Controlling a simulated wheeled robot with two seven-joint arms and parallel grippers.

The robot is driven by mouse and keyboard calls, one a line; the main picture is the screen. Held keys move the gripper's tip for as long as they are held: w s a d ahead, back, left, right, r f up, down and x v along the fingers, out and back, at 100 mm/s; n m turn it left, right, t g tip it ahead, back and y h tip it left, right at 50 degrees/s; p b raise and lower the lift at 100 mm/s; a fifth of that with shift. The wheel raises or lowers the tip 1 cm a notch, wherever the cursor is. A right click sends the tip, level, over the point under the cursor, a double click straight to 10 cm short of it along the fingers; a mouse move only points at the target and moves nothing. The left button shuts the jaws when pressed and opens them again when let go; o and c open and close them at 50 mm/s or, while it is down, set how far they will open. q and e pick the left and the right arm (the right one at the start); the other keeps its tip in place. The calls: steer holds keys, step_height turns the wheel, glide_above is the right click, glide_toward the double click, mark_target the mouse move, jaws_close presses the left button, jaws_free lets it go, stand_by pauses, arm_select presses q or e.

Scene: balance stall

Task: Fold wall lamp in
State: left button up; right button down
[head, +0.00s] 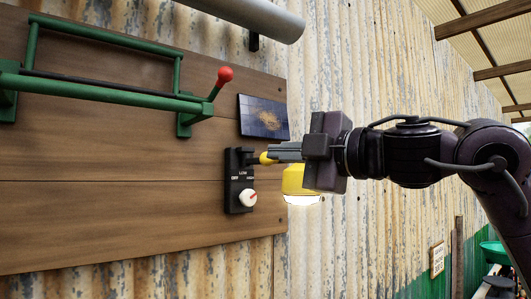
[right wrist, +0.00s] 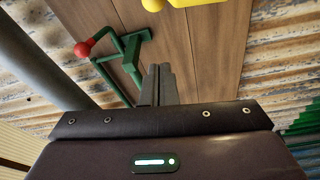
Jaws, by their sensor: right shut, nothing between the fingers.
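The wall lamp has a yellow shade (head: 297,181) with a bright white underside, so it looks lit. It stands out from the board to the right of a black wall bracket (head: 240,163), with a yellow arm piece showing at the bracket. My right gripper (head: 276,152) is shut and empty. In the head view its fingers overlap the lamp's arm and hide much of it; I cannot tell whether they touch. In the right wrist view the shut fingers (right wrist: 158,80) point at the board, and the yellow lamp (right wrist: 192,3) is cut off at the top edge. My left gripper is not in view.
A white knob (head: 248,198) marked off, low and high sits under the bracket. A dark panel (head: 263,117) is above it. A green rail frame with a red-tipped lever (head: 225,74) is at upper left. A grey pipe (head: 255,15) crosses the top. Corrugated wall surrounds the wooden board.

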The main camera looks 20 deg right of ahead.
mark_target(264, 157)
steer(key=w+p, duration=0.4)
steer(key=w, duration=0.1)
steer(key=w+a+p, duration=0.1)
steer(key=w+p, duration=0.1)
steer(key=shift+w, duration=0.4)
steer(key=shift+w+f, duration=0.1)
steer(key=shift+f, duration=0.05)
steer(key=shift+d, duration=0.1)
